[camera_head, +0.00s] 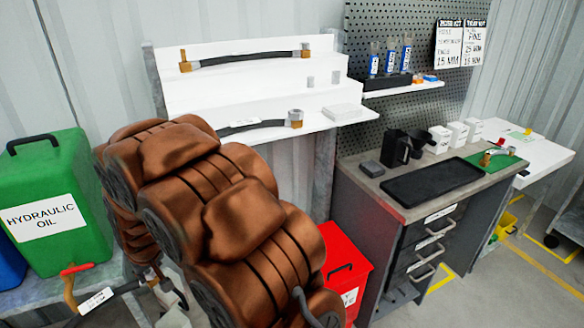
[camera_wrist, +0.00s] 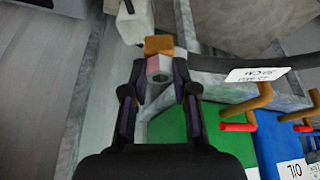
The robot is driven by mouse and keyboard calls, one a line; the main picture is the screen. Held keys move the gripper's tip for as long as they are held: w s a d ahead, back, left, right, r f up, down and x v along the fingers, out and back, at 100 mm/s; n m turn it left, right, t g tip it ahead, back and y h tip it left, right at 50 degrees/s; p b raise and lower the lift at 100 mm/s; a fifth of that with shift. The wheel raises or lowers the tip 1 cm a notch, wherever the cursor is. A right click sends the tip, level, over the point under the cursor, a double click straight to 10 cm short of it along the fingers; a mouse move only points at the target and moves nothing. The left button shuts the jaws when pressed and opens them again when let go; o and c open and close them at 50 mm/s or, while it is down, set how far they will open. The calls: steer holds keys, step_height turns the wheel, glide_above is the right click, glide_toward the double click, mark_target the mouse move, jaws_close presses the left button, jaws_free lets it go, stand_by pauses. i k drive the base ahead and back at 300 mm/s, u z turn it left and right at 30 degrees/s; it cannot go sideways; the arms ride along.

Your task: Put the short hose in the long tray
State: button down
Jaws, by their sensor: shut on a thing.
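In the wrist view a labelled dark hose (camera_wrist: 290,62) runs right from a brass and grey fitting. A longer dark hose (camera_head: 250,58) with brass ends lies on the upper shelf. A flat black tray (camera_head: 432,182), apparently the long tray, lies empty on the workbench.
Black holders (camera_head: 400,147) and white boxes (camera_head: 457,132) stand behind the tray. A green oil can (camera_head: 52,195) and a red bin (camera_head: 343,270) flank my arm. A white block (camera_head: 342,112) sits on the shelf.

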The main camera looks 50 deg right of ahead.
mark_target(437, 182)
steer(key=u, duration=0.55)
steer(key=k, duration=1.4)
steer(key=z, duration=1.9)
steer(key=i, duration=0.45)
steer(key=z, duration=0.05)
